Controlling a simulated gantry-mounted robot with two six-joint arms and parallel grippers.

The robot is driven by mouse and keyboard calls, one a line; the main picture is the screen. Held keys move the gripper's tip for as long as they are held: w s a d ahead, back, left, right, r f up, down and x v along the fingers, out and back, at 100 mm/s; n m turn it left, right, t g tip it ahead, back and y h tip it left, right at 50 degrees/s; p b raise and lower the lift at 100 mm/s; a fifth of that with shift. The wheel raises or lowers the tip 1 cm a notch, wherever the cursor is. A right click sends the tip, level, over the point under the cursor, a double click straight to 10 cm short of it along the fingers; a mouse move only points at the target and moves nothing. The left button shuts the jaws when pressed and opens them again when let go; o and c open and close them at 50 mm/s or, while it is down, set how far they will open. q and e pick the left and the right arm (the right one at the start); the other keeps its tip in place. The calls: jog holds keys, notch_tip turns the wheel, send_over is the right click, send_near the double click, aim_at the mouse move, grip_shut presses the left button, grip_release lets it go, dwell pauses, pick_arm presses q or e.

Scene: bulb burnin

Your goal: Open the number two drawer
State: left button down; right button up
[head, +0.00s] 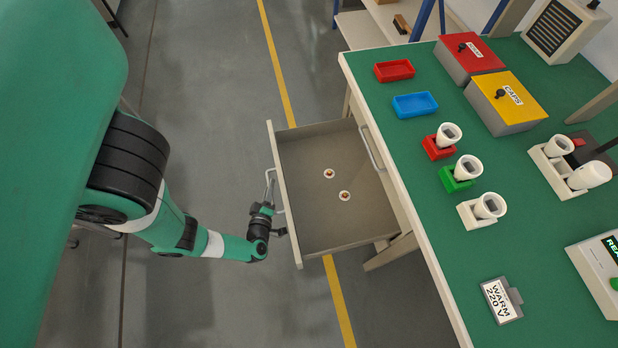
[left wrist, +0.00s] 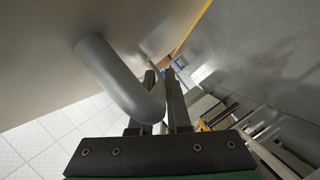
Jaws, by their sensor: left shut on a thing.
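A grey drawer (head: 335,222) is pulled well out from the front of the workbench in the head view. Its front panel (head: 284,195) faces left and carries a bar handle (head: 269,184). My left gripper (head: 279,211) is at this handle, shut on it. In the left wrist view the thick grey handle (left wrist: 112,72) runs from the drawer front (left wrist: 45,60) to between the two dark fingers (left wrist: 164,98). Two small round white pieces with coloured centres (head: 329,174) lie on the drawer floor. No drawer number is readable. My right gripper is not in view.
Another bar handle (head: 371,147) is on the bench front beside the open drawer. The green bench top (head: 440,240) holds red and blue trays, red and yellow boxes, and several bulbs in holders. Grey floor (head: 215,85) left of the drawer is clear.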

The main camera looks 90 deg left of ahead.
pick_arm(q)
jog(key=shift+s, duration=0.2)
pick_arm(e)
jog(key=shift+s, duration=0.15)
pick_arm(q)
jog(key=shift+w, duration=0.1)
jog(key=c, duration=0.9)
grip_release()
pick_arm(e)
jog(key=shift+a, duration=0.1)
pick_arm(q)
jog(key=shift+d, duration=0.1)
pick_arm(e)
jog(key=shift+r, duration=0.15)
